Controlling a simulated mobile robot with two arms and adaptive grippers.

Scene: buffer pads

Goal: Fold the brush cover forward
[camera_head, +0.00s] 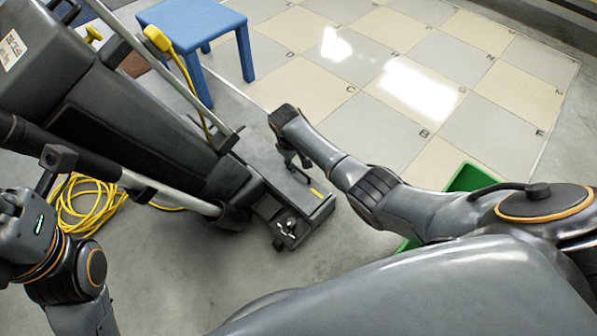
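A grey upright floor-cleaning machine (135,120) leans across the left side. Its low, wide head (262,165) rests on the floor, with a yellow mark near its right edge. A dark recess with small metal parts (288,224) shows at the head's near end. I cannot tell which piece is the brush cover. My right gripper (299,167) is small and dark, over the top of the head; contact and finger opening are unclear. My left arm's wrist is at the lower left, beside the machine's tube; its fingers are not clearly visible.
A yellow cable (84,203) lies coiled on the floor at left. A blue stool (195,22) stands behind the machine. A green container (466,179) is partly hidden behind my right arm. Tiled floor (400,75) at the back is clear.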

